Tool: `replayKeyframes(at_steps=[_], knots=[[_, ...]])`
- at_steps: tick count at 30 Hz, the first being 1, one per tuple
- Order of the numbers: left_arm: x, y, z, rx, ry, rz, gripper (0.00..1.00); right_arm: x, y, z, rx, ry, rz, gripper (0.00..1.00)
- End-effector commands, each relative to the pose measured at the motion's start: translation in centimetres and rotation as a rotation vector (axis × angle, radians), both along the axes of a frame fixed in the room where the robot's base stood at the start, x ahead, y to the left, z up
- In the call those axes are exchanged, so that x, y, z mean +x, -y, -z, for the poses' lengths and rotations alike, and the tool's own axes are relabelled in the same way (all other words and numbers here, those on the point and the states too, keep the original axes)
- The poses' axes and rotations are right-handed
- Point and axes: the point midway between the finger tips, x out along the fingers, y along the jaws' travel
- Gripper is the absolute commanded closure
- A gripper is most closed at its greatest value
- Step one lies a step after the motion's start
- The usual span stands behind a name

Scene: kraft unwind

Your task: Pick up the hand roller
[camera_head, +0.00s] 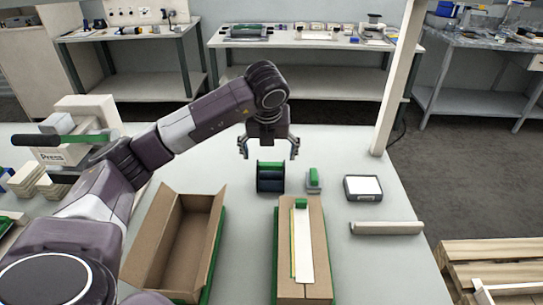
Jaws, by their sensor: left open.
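A dark blue block-like thing with a green top (270,178) stands on the pale table, and it looks like the hand roller, though its shape is small and partly unclear. My left gripper (268,152) is open and empty, with its fingers pointing down and spread to either side above that thing. I cannot tell whether the fingers touch it; they appear apart from it. My right gripper is not in view.
A small grey thing with a green top (314,180) stands close on the right, then a dark box with a white face (363,188). A pale bar (387,228) lies near the right edge. An open carton (165,235) and a closed carton (318,250) stand in front. A white post (398,80) rises behind.

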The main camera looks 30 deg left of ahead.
Motion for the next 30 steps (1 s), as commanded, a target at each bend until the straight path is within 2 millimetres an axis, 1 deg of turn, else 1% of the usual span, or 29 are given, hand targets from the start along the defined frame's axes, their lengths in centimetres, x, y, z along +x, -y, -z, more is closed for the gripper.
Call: replayKeyframes(at_steps=[1, 3, 6, 9, 11, 15, 19, 22, 27, 28, 30], knots=[[0.0, 0.0, 0.2, 0.000, -0.002, 0.000, 0.19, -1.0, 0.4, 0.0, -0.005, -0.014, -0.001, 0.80], [0.2, -0.1, 0.7, 0.000, -0.004, -0.001, 0.19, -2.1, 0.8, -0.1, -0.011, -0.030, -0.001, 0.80], [0.6, -0.3, 1.7, -0.001, -0.005, -0.001, 0.19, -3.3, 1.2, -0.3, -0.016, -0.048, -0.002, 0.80], [1.0, -0.6, 2.7, 0.000, -0.006, -0.001, 0.19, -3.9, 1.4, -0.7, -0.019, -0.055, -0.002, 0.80], [1.3, -0.6, 3.3, -0.001, -0.005, 0.000, 0.19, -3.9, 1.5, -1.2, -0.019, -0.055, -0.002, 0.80], [2.2, -1.0, 5.2, -0.001, -0.006, -0.002, 0.19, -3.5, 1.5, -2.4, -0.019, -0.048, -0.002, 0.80], [2.7, -1.3, 6.7, -0.001, -0.003, 0.001, 0.19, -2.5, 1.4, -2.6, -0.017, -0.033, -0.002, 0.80], [2.9, -1.4, 7.1, 0.000, -0.001, 0.001, 0.19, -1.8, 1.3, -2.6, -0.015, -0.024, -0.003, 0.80], [2.9, -1.4, 7.2, -0.001, -0.001, 0.001, 0.19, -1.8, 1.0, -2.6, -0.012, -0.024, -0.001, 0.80], [2.9, -1.4, 7.2, -0.001, -0.001, 0.001, 0.21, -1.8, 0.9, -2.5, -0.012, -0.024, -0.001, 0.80], [2.9, -1.4, 7.1, -0.001, 0.000, 0.000, 0.29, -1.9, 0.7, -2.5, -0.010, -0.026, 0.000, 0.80]])
